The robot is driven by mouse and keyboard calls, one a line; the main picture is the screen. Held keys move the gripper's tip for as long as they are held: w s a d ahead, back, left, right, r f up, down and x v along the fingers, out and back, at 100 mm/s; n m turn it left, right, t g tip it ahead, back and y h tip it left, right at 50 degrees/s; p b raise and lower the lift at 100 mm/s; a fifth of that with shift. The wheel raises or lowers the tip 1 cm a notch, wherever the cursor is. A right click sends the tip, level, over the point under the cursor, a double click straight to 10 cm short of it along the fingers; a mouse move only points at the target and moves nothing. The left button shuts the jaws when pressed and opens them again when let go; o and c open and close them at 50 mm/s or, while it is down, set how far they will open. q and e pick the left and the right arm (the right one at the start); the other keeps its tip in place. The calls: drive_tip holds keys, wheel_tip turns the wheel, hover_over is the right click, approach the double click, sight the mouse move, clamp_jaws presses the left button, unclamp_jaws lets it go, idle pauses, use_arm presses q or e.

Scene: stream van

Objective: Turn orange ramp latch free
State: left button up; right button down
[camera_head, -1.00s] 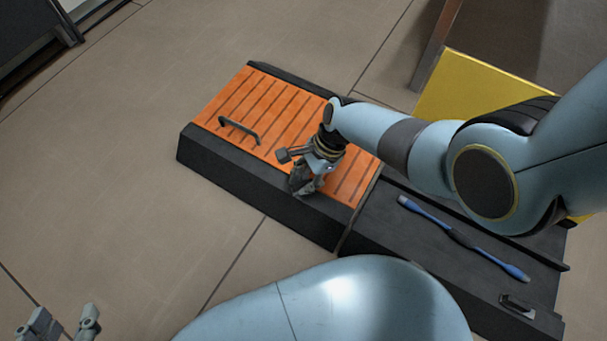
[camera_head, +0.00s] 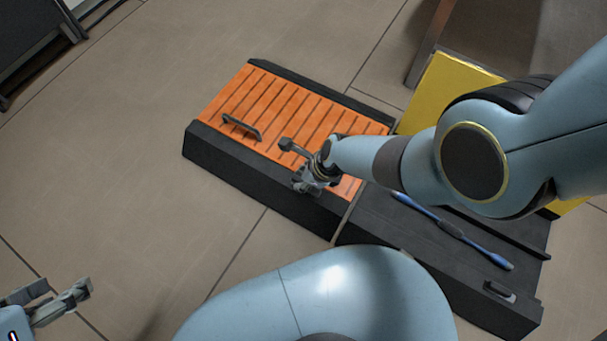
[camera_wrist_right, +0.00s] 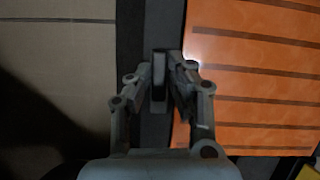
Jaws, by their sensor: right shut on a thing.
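The orange ramp (camera_head: 255,95), a grooved orange panel in a black frame, lies on the floor in the head view. It also fills the right of the right wrist view (camera_wrist_right: 250,75). My right gripper (camera_head: 303,188) is over the ramp's near edge by the seam to the black section. In the wrist view its fingers (camera_wrist_right: 160,80) are shut on a small dark upright piece, the likely latch (camera_wrist_right: 158,72), at the orange panel's edge. My left gripper (camera_head: 70,297) is open and empty at the lower left, over bare floor.
A black handle (camera_head: 241,126) stands on the orange panel. A blue bar (camera_head: 425,212) with a dark middle lies on the black section (camera_head: 400,240), which has a small dark fitting (camera_head: 499,291). A yellow panel (camera_head: 450,85) stands behind. Floor at left is clear.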

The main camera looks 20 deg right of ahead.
sight(312, 191)
use_arm(q)
drive_tip(key=shift+s+r+g, duration=0.25)
drive_tip(key=shift+r+g, duration=0.05)
drive_tip(key=shift+r, duration=0.2)
use_arm(e)
drive_tip(key=shift+s+a+m, duration=0.1)
drive_tip(key=shift+m, duration=0.5)
drive_tip(key=shift+s+f, duration=0.1)
drive_tip(key=c, duration=1.3)
unclamp_jaws()
drive_tip(key=shift+h, duration=0.3)
drive_tip(key=shift+r, duration=0.55)
drive_tip(key=shift+v, duration=3.25)
drive_tip(key=shift+s+f, duration=0.1)
